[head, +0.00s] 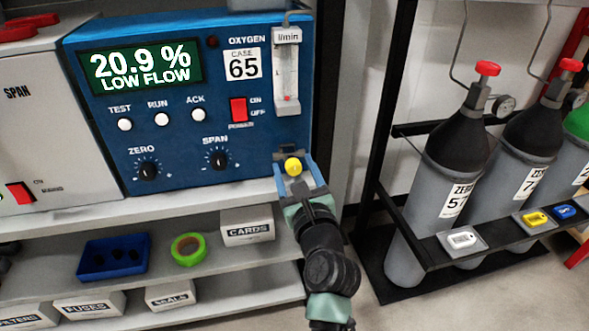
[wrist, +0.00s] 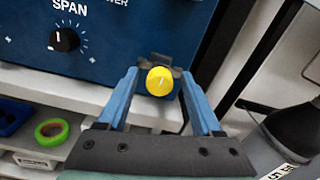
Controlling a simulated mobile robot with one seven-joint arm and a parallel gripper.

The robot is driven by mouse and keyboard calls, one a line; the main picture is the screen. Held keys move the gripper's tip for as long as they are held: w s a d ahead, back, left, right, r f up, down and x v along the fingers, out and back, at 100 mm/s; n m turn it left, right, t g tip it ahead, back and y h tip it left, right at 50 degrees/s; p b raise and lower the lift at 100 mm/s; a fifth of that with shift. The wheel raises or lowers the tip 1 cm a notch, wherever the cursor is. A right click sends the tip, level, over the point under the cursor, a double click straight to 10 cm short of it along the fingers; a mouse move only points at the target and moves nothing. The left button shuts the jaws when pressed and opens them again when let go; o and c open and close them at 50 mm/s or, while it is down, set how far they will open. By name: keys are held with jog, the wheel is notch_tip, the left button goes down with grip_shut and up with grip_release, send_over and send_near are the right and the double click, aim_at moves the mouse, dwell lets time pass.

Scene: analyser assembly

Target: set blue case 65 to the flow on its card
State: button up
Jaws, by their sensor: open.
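Blue case 65 (head: 185,110) stands on the bench, its display (head: 141,67) reading 20.9 % LOW FLOW. At its right edge is the clear l/min flow tube (head: 286,72), with a small reddish mark low in it; the scale is too small to read. No flow card for the case is readable.
A white CARDS box (head: 247,225), green tape roll (head: 188,249) and blue tray (head: 113,257) are on the shelf below. Grey gas cylinders (head: 440,180) stand in a black rack (head: 385,150) at right. A grey case (head: 45,120) adjoins at left.

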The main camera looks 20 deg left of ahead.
grip_shut()
jog(key=shift+n, duration=0.3)
